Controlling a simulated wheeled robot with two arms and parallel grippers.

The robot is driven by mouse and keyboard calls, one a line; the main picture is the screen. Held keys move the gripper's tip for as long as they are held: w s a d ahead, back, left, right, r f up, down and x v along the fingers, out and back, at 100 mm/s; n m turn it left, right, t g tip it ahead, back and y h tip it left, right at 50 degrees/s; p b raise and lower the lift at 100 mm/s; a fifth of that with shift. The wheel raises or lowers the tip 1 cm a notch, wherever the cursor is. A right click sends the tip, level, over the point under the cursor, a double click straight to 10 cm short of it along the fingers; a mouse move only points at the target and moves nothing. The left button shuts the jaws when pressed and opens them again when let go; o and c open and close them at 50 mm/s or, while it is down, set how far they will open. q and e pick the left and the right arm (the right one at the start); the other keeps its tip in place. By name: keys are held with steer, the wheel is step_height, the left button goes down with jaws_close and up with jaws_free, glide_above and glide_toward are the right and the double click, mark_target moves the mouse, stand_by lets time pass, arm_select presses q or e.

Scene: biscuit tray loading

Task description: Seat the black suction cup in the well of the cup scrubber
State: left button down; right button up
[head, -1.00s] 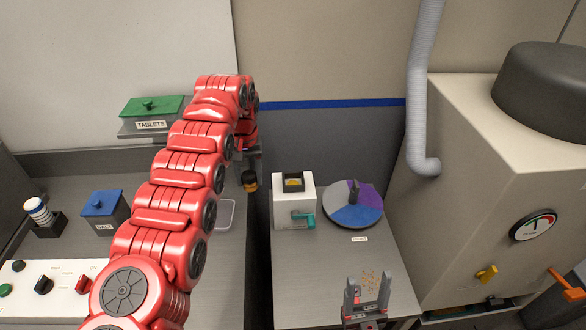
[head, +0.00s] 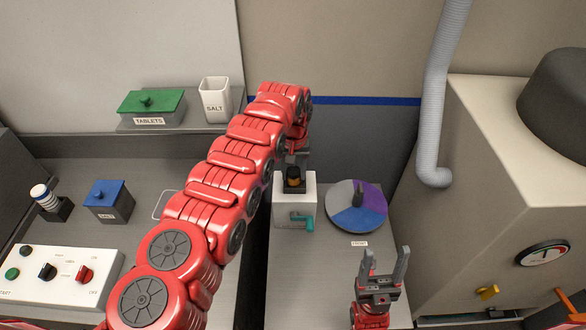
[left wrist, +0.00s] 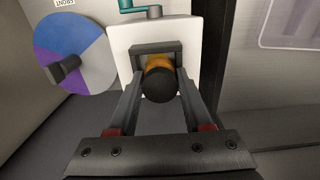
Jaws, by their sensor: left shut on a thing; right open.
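The black suction cup (head: 293,173) with its orange-brown part is between the fingers of my left gripper (head: 294,163), which is shut on it. It also shows in the left wrist view (left wrist: 160,84). The cup scrubber (head: 289,212) is a white box with a teal handle (head: 303,222) on its front. Its dark square well frame (left wrist: 143,50) shows around the far side of the cup in the left wrist view. The cup is over the well; I cannot tell whether it touches inside, as the well's interior is mostly hidden. My right gripper (head: 385,265) is open and empty above the counter.
A round blue, purple and grey disc (head: 357,217) with a dark knob stands right of the scrubber. A beige machine (head: 481,180) is further right. At left are a blue-lidded box (head: 109,207), a control panel (head: 60,278) and a shelf with a green-lidded tablets box (head: 152,108).

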mark_target(296, 171)
arm_select(q)
steer(key=shift+d+f, duration=0.2)
steer(key=shift+d, duration=0.05)
steer(key=shift+s+a+f+b, duration=0.1)
steer(key=shift+s+f+b, duration=0.2)
steer(key=shift+b, duration=0.3)
steer(key=shift+c, duration=1.6)
jaws_free()
steer(key=shift+s+f, duration=0.15)
steer(key=shift+r+p, duration=0.2)
steer(key=shift+p, duration=0.1)
steer(key=shift+r+p, duration=0.45)
steer(key=shift+p, duration=0.1)
steer(key=shift+w+b, duration=0.3)
steer(key=shift+b, duration=0.35)
step_height(296, 171, up, 2)
steer(key=shift+w+r+b, duration=0.15)
steer(key=shift+r+b, duration=0.1)
steer(key=shift+b, duration=0.4)
step_height(296, 171, up, 6)
steer(key=shift+r+b, duration=0.1)
steer(key=shift+b, duration=0.4)
steer(key=shift+r, duration=0.3)
steer(key=shift+r+p, duration=1.3)
steer(key=shift+r, duration=0.15)
